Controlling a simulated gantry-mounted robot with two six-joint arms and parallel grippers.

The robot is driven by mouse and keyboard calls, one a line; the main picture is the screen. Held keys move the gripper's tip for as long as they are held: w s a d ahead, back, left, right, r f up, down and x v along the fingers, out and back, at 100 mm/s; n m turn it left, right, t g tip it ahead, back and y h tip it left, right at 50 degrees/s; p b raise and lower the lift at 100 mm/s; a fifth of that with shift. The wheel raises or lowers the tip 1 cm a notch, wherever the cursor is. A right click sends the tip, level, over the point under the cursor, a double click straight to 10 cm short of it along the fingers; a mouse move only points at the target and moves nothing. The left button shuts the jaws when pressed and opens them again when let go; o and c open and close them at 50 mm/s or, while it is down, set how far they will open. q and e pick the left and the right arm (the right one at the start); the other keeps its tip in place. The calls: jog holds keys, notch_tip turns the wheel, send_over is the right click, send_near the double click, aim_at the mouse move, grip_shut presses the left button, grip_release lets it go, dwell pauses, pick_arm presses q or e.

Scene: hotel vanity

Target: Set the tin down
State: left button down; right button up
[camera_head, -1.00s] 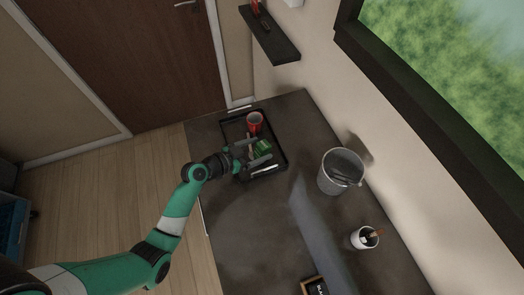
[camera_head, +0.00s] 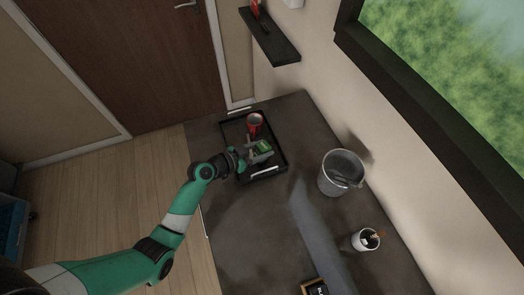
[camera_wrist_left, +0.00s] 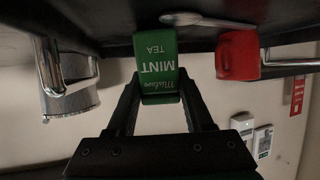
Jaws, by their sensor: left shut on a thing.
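The tin is a green mint tea tin (camera_head: 263,147) at the black tray (camera_head: 286,161) in the head view. My left gripper (camera_head: 257,151) reaches over the tray's near side and is shut on the tin. In the left wrist view the tin (camera_wrist_left: 156,60) sits between the two fingers (camera_wrist_left: 163,90), its lettering upside down in the picture. Its base is close to the dark surface at the top of that view; I cannot tell whether it touches. My right gripper is not in view.
A red mug (camera_head: 254,124) stands in the tray beyond the tin; a silver utensil (camera_wrist_left: 205,21) lies between them. A wall shelf (camera_head: 270,40) hangs behind. The counter's near left is clear.

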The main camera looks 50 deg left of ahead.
aim_at(262, 147)
pick_arm(q)
jog(key=shift+r, duration=0.55)
notch_tip(262, 147, up, 3)
jog(key=shift+s+d+r+p, duration=0.1)
jog(key=shift+s+p, duration=0.05)
jog(key=shift+p, duration=0.75)
jog(key=s+d+r+p, duration=0.5)
jog(key=s+r, duration=0.3)
jog(key=s, duration=0.4)
jog(key=shift+s+d+r+p, duration=0.2)
jog(key=shift+s+r+p, duration=0.1)
jog(key=shift+r+p, duration=0.1)
